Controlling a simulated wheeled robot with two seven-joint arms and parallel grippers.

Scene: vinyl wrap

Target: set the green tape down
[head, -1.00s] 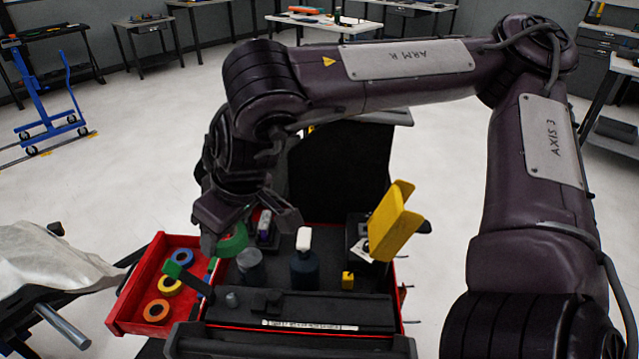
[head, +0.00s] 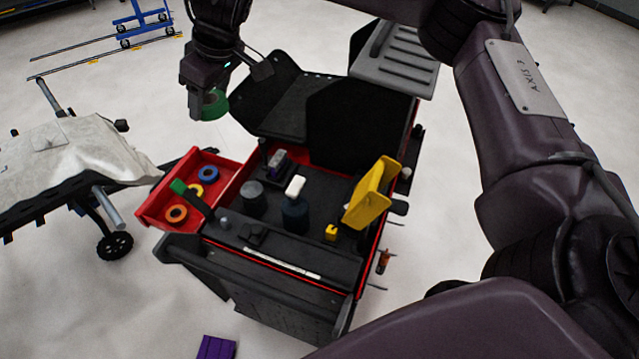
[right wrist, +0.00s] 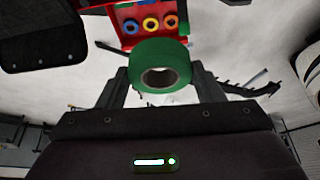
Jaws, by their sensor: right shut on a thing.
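The green tape (head: 214,104) is a thick roll held in my right gripper (head: 212,92), up in the air beyond the far end of the red drawer. In the right wrist view the green tape (right wrist: 160,66) sits between the two fingers of the right gripper (right wrist: 163,82), its round hole facing the camera. The fingers are shut on it. The open red drawer (head: 228,166) holds blue, yellow and orange tape rolls, and the drawer (right wrist: 113,12) also shows at the top of the right wrist view. My left gripper is not seen.
The black cart top (head: 268,215) carries a dark bottle (head: 295,212), a clear jar (head: 253,197), a yellow holder (head: 372,195) and a small yellow block (head: 331,232). A grey-covered stand (head: 75,150) is at left. A purple object (head: 216,347) lies on the floor.

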